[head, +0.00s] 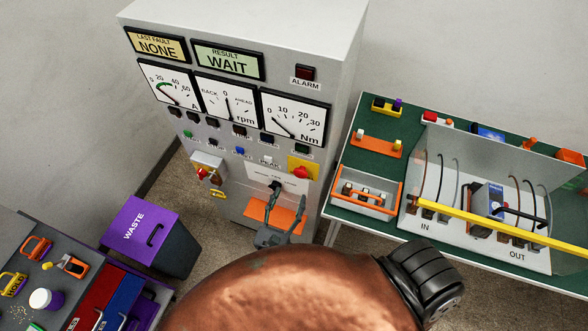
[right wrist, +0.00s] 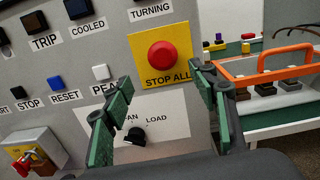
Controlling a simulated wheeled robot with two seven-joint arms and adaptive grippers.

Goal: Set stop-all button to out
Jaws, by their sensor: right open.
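The stop-all button is a round red mushroom button (head: 300,172) on a yellow plate, low on the right of the grey cabinet front. In the right wrist view the red button (right wrist: 161,55) shows above the words STOP ALL, between my fingertips as pictured. My right gripper (head: 287,198) is open and empty in front of the cabinet, just below the button in the head view. Its two green-padded fingers (right wrist: 160,82) are spread wide and appear apart from the button. Whether the button is pressed in or out I cannot tell. My left gripper is not in view.
A black selector knob (right wrist: 135,137) sits below the button, and a white push button (right wrist: 101,72) to its left. A red-handled switch (head: 203,173) is farther left. A green bench (head: 345,152) stands right, a purple waste bin (head: 140,228) left.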

